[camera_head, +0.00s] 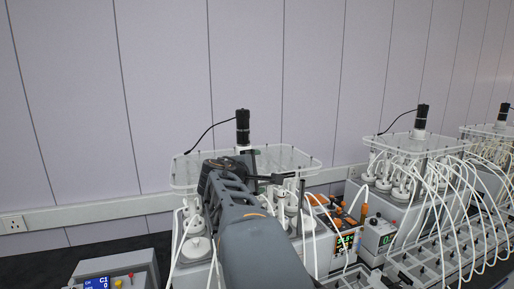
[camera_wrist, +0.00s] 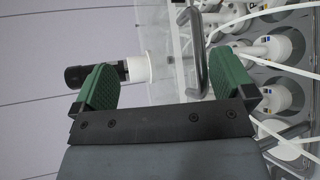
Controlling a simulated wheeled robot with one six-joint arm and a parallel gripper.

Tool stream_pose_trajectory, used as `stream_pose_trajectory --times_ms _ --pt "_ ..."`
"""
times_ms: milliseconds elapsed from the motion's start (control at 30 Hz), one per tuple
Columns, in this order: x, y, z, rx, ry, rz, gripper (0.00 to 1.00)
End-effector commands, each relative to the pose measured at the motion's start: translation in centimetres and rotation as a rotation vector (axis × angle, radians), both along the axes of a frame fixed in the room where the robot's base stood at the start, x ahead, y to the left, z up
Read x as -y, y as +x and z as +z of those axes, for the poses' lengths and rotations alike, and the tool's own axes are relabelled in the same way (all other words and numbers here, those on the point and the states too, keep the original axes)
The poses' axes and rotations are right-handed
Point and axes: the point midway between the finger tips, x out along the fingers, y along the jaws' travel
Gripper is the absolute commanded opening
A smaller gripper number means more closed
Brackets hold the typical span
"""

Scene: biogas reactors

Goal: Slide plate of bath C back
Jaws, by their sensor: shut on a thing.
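The clear plate (camera_head: 290,158) lies over the nearest bath, with a black motor (camera_head: 242,127) standing upright on it. My gripper (camera_head: 230,165) is at the plate's front edge, mostly hidden by my arm. In the wrist view, my gripper (camera_wrist: 162,60) has its two green-padded fingers well apart. The plate (camera_wrist: 175,40) and a grey bent handle (camera_wrist: 196,60) show between them, the handle close to the right finger. I cannot see exactly where the pads touch. The motor (camera_wrist: 95,73) shows beyond the left finger.
White bottles (camera_wrist: 270,47) with tubes stand beside the handle. The wall is close behind.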

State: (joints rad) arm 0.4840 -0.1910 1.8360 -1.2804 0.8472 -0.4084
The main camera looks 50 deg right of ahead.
Motion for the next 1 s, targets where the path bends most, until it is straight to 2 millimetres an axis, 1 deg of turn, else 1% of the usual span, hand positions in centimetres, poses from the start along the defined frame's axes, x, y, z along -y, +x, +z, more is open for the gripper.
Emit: stream_pose_trajectory --times_ms 33,167,433,467,500,600,633,667,1000 --pt "-0.6 -0.6 8.6 0.154 -0.098 0.014 0.81" --pt "-0.8 -0.9 8.8 0.153 -0.097 0.011 0.81" --pt "-0.9 -1.0 8.9 0.154 -0.096 0.01 0.81" --pt "-0.8 -0.6 1.0 0.007 -0.007 0.007 0.81" --pt "-0.8 -0.6 1.0 0.007 -0.007 0.007 0.77" --pt "-1.0 -0.6 1.0 0.007 -0.007 0.01 0.72" --pt "-1.2 -0.6 1.0 0.007 -0.007 0.01 0.54" --pt "-1.3 -0.7 1.0 0.006 -0.006 0.009 0.38" --pt "-3.5 -1.4 0.7 -0.001 0.0 0.002 0.38"
